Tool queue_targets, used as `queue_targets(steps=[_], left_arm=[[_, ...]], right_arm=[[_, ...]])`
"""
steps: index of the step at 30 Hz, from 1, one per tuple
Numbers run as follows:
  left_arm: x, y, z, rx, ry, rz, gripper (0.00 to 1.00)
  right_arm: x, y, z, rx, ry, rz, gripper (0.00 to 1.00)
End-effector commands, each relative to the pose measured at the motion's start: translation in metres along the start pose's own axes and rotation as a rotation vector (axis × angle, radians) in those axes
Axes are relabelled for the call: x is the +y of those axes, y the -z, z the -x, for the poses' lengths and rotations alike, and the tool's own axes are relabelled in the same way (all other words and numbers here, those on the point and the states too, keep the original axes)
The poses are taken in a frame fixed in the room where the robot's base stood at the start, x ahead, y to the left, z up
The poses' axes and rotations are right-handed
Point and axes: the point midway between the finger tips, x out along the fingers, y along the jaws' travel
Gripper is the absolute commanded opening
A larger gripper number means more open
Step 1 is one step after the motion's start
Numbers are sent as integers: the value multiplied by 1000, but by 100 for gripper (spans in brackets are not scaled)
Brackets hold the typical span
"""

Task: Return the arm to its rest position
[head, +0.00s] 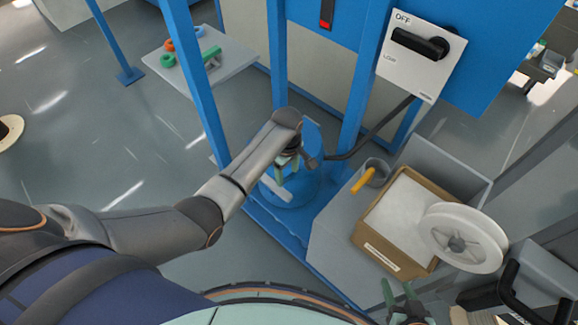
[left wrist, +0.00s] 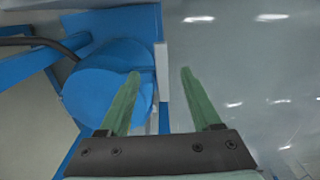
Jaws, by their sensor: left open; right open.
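My left arm (head: 235,180) reaches in from the left, bent over the blue machine. My left gripper (head: 287,168) points down in front of the machine's blue round part (head: 312,190). The right finger is over the grey floor. My right gripper (head: 400,290) is at the lower right, below the cardboard box, with its green fingers apart and empty; its lower part is cut off.
A blue frame post (head: 358,95) and a switch panel (head: 415,55) stand beyond the left gripper. A cardboard box (head: 362,235), a white spool (head: 435,225) and a grey cup with a yellow handle (head: 362,180) are at the right. Open floor (head: 110,150) lies left.

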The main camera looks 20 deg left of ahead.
Motion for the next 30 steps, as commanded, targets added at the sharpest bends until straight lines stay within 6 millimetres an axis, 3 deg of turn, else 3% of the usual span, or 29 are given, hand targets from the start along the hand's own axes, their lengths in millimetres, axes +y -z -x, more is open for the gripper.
queue_targets(steps=[8,14,21,26,30], left_arm=[[-1,0,-1,0,-1,-4,65],[-19,-6,-29,15,-78,-142,65],[-70,-24,-67,126,-295,-536,65],[-108,-40,-67,253,-426,-805,65],[-141,-55,-50,392,-521,-1025,65]], right_arm=[[0,0,0,0,0,0,50],[0,0,0,0,0,0,50],[0,0,0,0,0,0,50],[0,0,0,0,0,0,50],[0,0,0,0,0,0,50]])
